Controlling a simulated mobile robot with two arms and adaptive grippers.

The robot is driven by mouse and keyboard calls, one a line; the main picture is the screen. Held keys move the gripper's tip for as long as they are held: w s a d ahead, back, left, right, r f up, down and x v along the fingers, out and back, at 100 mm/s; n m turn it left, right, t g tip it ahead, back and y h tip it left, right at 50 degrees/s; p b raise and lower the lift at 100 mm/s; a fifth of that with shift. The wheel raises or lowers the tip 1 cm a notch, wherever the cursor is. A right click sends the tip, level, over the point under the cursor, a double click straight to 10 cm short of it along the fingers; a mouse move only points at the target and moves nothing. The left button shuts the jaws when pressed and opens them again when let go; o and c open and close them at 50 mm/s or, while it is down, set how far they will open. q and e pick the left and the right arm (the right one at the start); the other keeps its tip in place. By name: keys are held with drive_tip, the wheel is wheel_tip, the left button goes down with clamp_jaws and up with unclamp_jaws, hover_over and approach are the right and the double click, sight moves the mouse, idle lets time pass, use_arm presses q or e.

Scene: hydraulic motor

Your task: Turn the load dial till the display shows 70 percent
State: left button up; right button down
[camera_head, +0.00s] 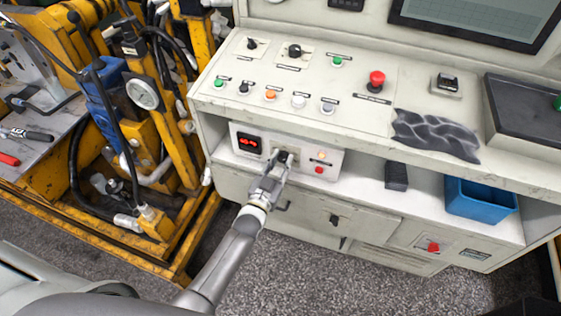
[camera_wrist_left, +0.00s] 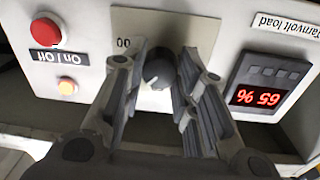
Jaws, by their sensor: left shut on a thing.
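The load dial is a dark round knob (camera_wrist_left: 157,72) with a white pointer mark on a light plate, on the small control box (camera_head: 240,131). My left gripper (camera_head: 279,162) reaches it from the front, its fingers shut on the knob from both sides; the fingers hide parts of the dial and its scale. In the left wrist view the picture is upside down and the gripper (camera_wrist_left: 163,70) straddles the knob. My right gripper is not in view.
Above is the console with several knobs and a red emergency button (camera_head: 377,80). A blue bin (camera_head: 480,203) and a dark block (camera_head: 397,177) sit on the shelf to the right.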

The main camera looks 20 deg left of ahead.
use_arm(q)
drive_tip(key=shift+f+m, duration=0.1)
drive_tip(key=shift+m, duration=0.5)
drive_tip(key=o, duration=1.1)
drive_tip(key=shift+c, duration=0.2)
drive_tip(key=s+a, duration=0.1)
drive_tip(key=s, duration=1.1)
